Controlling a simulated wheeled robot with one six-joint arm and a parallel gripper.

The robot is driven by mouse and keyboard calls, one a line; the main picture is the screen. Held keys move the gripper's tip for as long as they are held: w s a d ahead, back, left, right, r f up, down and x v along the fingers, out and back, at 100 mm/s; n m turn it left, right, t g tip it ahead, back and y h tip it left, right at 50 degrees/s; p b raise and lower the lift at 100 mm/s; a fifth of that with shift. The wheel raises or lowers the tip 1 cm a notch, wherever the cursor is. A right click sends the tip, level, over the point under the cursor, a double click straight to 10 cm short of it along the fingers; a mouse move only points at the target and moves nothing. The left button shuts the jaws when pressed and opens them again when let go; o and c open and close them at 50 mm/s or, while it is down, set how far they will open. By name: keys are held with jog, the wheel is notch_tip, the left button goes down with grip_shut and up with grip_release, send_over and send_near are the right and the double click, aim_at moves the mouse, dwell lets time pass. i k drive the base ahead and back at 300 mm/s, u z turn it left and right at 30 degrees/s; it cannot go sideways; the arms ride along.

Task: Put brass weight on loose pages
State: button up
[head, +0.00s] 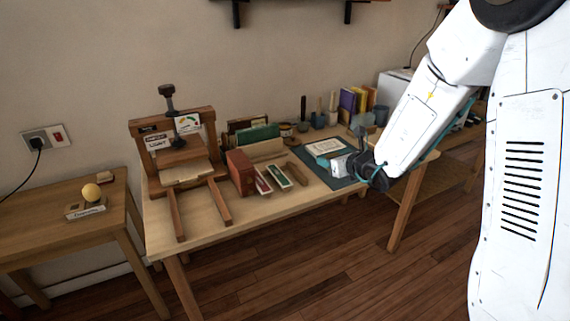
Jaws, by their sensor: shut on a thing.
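My gripper (324,161) is over the dark green mat (346,184) at the right part of the workbench. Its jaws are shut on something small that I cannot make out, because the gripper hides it. No brass weight can be clearly identified. Cream sheets (325,146), which look like the loose pages, lie on the mat just behind the gripper. The gripper appears close to their front edge, but I cannot tell its height above the mat.
A wooden press (178,150) stands at the bench's left. A red-brown box (241,172) and small tools lie in the middle. Jars and upright books (352,100) line the back.

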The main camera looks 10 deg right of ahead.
aim_at(325, 145)
jog(key=u, duration=0.25)
jog(key=k, duration=0.5)
jog(key=z, duration=0.75)
jog(key=i, duration=1.35)
jog(key=u, duration=0.35)
jog(key=i, duration=0.65)
jog(key=u, duration=0.1)
